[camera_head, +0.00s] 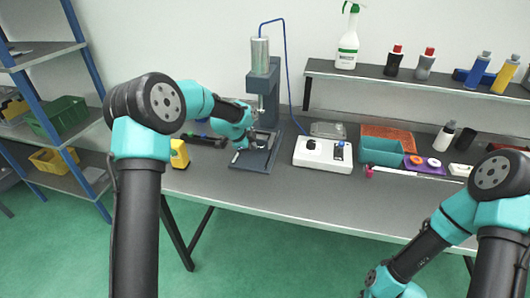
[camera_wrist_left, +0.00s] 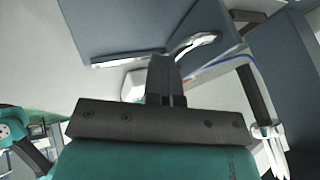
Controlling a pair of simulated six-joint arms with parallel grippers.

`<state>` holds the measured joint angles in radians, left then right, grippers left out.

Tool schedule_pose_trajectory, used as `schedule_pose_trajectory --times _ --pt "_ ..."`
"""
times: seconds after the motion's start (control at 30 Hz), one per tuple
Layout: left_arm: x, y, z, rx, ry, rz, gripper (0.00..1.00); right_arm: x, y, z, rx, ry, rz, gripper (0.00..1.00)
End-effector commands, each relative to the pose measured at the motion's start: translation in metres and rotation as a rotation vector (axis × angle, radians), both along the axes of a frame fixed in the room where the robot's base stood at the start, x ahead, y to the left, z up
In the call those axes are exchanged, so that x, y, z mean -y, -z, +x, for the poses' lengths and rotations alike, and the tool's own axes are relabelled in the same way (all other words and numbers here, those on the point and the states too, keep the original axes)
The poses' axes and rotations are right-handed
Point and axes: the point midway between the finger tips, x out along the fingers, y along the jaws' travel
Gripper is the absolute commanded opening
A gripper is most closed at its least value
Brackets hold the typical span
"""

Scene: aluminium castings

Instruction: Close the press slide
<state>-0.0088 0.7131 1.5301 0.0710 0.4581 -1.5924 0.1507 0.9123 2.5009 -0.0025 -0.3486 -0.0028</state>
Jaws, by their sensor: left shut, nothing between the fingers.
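The press (camera_head: 262,85) is a blue-grey column with a silver cylinder (camera_head: 260,52) on top and a dark base plate (camera_head: 247,163), standing at the back left of the bench. My left gripper (camera_head: 258,146) is low over the base plate, in front of the column, and partly hides what lies there. The slide cannot be made out clearly behind it. In the left wrist view the fingers (camera_wrist_left: 163,75) are shut and empty, near a blue-grey part (camera_wrist_left: 125,25) and a curved silvery piece (camera_wrist_left: 195,43); contact cannot be told. My right gripper is outside the head view.
A white control box (camera_head: 323,155) stands right of the press. A teal bin (camera_head: 381,151) and a purple holder (camera_head: 421,165) are further right. A yellow object (camera_head: 179,154) is at the bench's left end. A shelf (camera_head: 400,82) with bottles hangs behind. The front bench strip is clear.

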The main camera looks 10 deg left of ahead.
Motion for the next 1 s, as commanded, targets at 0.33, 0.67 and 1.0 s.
schedule_pose_trajectory --times 0.33,0.67,1.0 --pt "-0.006 -0.001 0.006 0.014 -0.011 0.003 0.0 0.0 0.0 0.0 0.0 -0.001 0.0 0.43" --pt "-0.002 -0.004 -0.006 0.012 -0.004 0.003 0.0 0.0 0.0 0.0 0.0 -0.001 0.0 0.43" --pt "-0.001 -0.031 -0.046 0.003 0.008 0.0 0.0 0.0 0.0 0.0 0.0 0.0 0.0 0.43"
